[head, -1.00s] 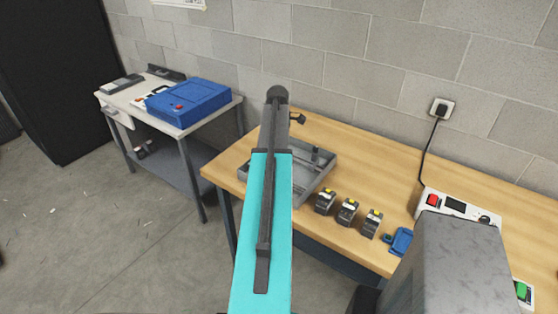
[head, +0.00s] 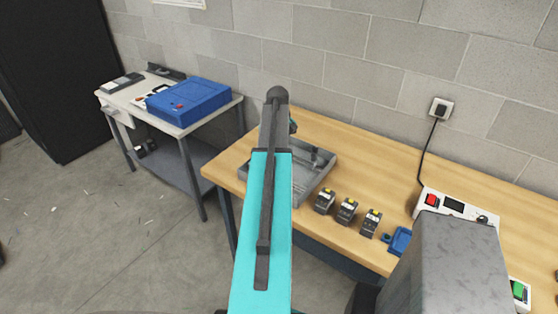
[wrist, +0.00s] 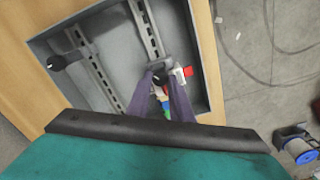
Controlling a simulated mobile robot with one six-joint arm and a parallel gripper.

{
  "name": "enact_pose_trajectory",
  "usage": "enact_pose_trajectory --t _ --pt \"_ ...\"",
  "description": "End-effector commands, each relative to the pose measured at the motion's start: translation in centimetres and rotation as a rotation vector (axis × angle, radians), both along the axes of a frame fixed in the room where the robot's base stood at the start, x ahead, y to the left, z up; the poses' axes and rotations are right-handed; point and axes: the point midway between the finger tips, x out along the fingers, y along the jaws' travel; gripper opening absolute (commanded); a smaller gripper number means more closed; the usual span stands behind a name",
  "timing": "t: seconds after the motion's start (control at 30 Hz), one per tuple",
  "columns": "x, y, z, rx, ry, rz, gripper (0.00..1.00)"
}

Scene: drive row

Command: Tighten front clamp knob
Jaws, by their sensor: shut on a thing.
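The grey fixture tray (head: 321,181) sits on the wooden bench, partly hidden behind my arm in the head view. In the wrist view the tray (wrist: 117,48) holds two slotted metal rails. The front clamp knob (wrist: 160,77), small and black, is at the rail nearer the bench edge. My gripper (wrist: 165,82) is shut on this knob, with a dark finger on each side of it. Another black knob (wrist: 57,62) stands on the other rail, apart from my gripper. In the head view my arm hides my fingers and the front knob.
Small white, red (wrist: 187,71), blue and green parts lie close beside my fingers. Three black modules with yellow tops (head: 347,211) stand right of the tray, with a blue item (head: 399,241) beyond. A side table with a blue case (head: 188,101) stands left. Bench behind is clear.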

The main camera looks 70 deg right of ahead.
Motion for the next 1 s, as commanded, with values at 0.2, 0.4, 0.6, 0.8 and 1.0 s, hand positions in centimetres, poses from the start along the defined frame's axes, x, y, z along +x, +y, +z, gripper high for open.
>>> enact_pose_trajectory --t 0.2,0.4,0.6,0.8,1.0 --pt "0.29 -0.08 0.13 -0.003 -0.007 -0.142 0.07" --pt "0.29 -0.05 0.10 -0.002 -0.007 -0.277 0.07" --pt "0.29 -0.02 0.08 0.000 -0.007 -0.412 0.07" --pt "0.30 0.01 0.07 0.001 -0.007 -0.545 0.07" --pt "0.31 0.04 0.06 0.003 -0.007 -0.679 0.07"
